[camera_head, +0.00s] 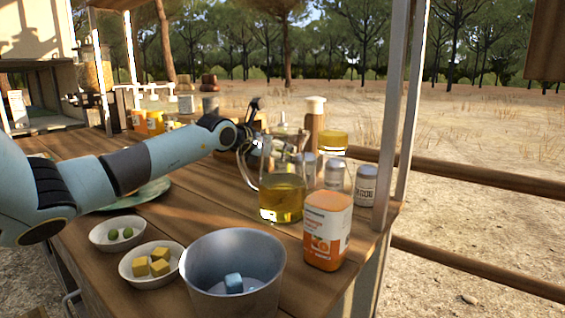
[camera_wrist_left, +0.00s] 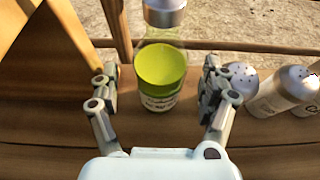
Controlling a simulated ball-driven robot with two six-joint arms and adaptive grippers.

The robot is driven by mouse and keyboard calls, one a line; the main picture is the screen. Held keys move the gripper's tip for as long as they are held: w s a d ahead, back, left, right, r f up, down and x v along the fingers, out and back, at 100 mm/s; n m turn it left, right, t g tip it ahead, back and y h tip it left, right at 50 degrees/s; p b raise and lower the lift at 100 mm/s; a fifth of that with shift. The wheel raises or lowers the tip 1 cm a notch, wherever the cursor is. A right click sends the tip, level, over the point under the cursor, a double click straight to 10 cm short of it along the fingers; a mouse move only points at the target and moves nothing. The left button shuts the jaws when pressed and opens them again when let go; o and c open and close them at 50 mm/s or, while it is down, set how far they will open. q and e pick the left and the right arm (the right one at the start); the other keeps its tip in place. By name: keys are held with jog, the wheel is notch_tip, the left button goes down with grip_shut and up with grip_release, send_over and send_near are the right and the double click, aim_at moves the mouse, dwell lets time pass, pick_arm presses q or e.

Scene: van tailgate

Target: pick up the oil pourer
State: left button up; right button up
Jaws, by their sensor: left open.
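In the left wrist view a clear glass bottle with green oil and a metal top, which looks like the oil pourer (camera_wrist_left: 160,80), stands upright on the wooden counter. My left gripper (camera_wrist_left: 158,86) is open, with one finger on each side of the bottle; I see gaps beside it and no grip. In the head view my left gripper (camera_head: 272,146) is over the counter, behind the glass jug (camera_head: 281,201), and the oil pourer is hard to make out there. My right gripper is not in view.
Metal shakers (camera_head: 366,185) stand to the right of the gripper, near a wooden mill (camera_head: 315,122). An orange-labelled bottle (camera_head: 327,232), a metal bucket (camera_head: 207,288) and two small bowls (camera_head: 125,268) (camera_head: 98,240) fill the near counter. A post (camera_head: 397,120) rises at the right edge.

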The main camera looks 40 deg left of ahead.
pick_arm(q)
jog(key=shift+x, duration=1)
jog(key=shift+s, duration=0.1)
jog(key=shift+c, duration=0.3)
jog(key=c, duration=1.5)
